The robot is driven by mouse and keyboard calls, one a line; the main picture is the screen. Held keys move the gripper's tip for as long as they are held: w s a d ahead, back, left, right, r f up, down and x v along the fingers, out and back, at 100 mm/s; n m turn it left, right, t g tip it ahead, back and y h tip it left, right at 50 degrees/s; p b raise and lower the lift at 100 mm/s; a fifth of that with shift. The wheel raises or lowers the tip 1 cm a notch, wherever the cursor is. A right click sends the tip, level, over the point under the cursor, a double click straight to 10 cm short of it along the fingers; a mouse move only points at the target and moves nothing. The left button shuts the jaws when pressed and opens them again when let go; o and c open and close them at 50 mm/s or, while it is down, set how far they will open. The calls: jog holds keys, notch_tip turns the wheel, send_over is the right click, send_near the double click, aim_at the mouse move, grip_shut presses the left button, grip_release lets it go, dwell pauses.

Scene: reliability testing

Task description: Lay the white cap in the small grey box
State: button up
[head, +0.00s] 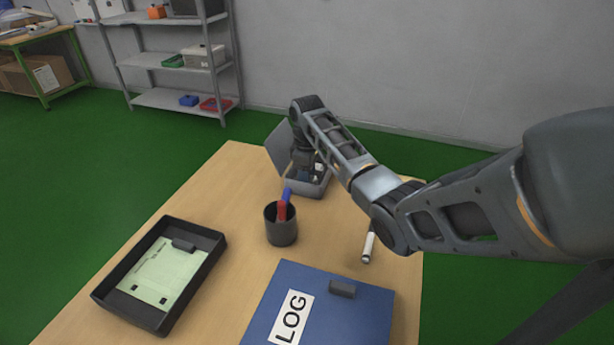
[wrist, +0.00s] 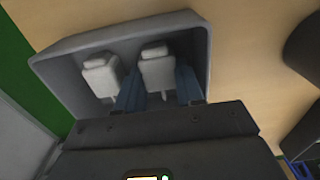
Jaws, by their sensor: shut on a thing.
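The small grey box (head: 316,190) stands open at the far side of the table, its lid (head: 283,143) raised. It also shows in the wrist view (wrist: 75,62). My gripper (wrist: 160,88) reaches into the box from above, with two dark blue-grey fingers. It is shut on a white piece, seemingly the white cap (wrist: 157,70), which is within the box's walls. A similar white piece (wrist: 101,76) is in the box, to the left outside the fingers. I cannot tell whether the held piece touches the box floor. In the head view my arm hides much of the box.
A dark pen cup (head: 281,228) with red and blue pens stands just in front of the box. A white marker (head: 368,246) lies at right. A blue LOG binder (head: 335,315) and a black tray (head: 205,270) with a pale green sheet (head: 160,275) are nearer.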

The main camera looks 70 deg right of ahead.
jog(key=shift+f, duration=0.15)
jog(key=o, duration=0.7)
jog(key=shift+o, duration=0.2)
notch_tip(320, 180, up, 12)
jog(key=p, duration=0.1)
jog(key=shift+r, duration=0.2)
